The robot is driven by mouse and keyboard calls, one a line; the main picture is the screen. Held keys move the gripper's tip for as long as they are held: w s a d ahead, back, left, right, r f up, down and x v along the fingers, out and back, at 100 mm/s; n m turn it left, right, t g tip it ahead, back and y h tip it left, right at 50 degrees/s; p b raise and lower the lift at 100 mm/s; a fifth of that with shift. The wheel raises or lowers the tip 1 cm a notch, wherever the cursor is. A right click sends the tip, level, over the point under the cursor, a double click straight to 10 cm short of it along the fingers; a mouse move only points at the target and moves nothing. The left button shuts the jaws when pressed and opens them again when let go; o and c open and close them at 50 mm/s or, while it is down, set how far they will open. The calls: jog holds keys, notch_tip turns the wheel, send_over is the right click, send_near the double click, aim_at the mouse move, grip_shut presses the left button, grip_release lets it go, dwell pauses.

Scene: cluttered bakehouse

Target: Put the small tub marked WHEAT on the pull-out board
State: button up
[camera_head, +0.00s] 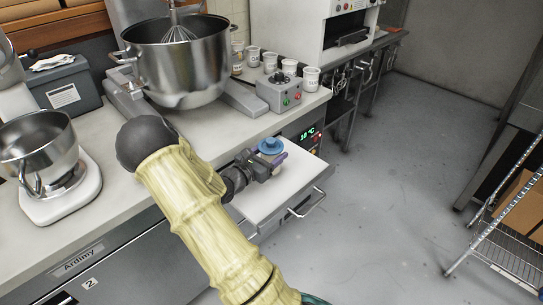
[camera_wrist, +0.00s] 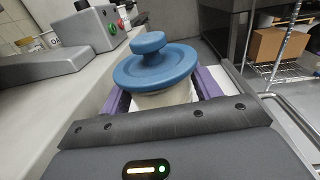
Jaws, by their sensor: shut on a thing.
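My gripper (camera_head: 268,161) has purple fingers and is shut on a small pale tub with a blue knobbed lid (camera_head: 271,146). In the wrist view the tub (camera_wrist: 166,97) stands upright between the fingers; no marking on it is readable. The pull-out board (camera_head: 291,181) is the white slab sticking out below the worktop, with a bar handle at its front. The held tub is over the board; I cannot tell whether it touches it. Several small white tubs (camera_head: 311,79) stand at the back of the worktop, their lettering too small to read surely.
A large steel mixer bowl (camera_head: 178,62) and a grey control box (camera_head: 279,93) stand on the worktop (camera_head: 120,190) beside the board. A small white mixer (camera_head: 62,190) is at left. A wire rack (camera_head: 510,262) stands at right. The floor (camera_head: 400,180) between is clear.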

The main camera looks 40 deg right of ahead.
jog(key=shift+a+f, duration=0.1)
jog(key=shift+f, duration=0.3)
jog(key=shift+f, duration=0.15)
jog(key=o, duration=1.2)
jog(key=a, duration=0.4)
jog(key=s+a, duration=0.1)
jog(key=a, duration=0.3)
jog(key=s+a, duration=0.1)
jog(key=a, duration=0.2)
jog(key=shift+a, duration=0.4)
